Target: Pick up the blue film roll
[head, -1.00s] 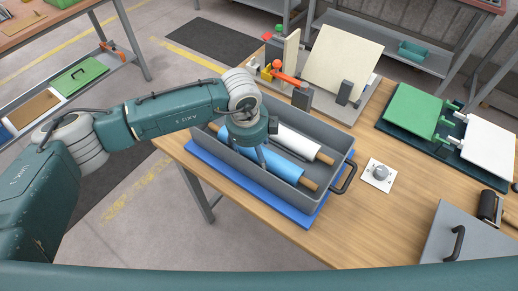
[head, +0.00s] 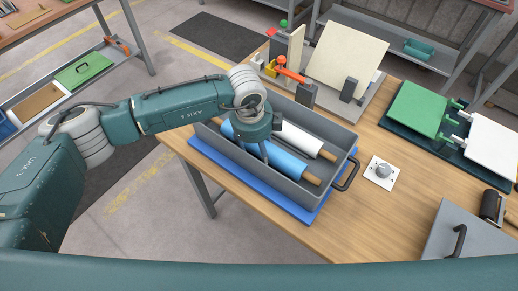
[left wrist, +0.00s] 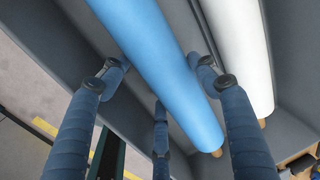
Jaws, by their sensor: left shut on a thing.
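The blue film roll (head: 285,163) lies lengthwise at the near side of a grey bin, with a brown core end showing at its right. My left gripper (head: 256,154) reaches down over the middle of the roll and is shut on it. In the left wrist view, its fingers (left wrist: 158,64) straddle the blue roll (left wrist: 165,50), two on one side and one on the other. The fingertips are partly hidden by the roll. I cannot tell whether the roll is clear of the bin floor. My right gripper is not in view.
A white roll (head: 300,138) lies beside the blue one in the grey bin (head: 238,170). The bin stands on a blue mat (head: 308,215) on the wooden table (head: 345,220), with its black handle (head: 348,175) at right. A knob on a white plate (head: 382,171) is further right.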

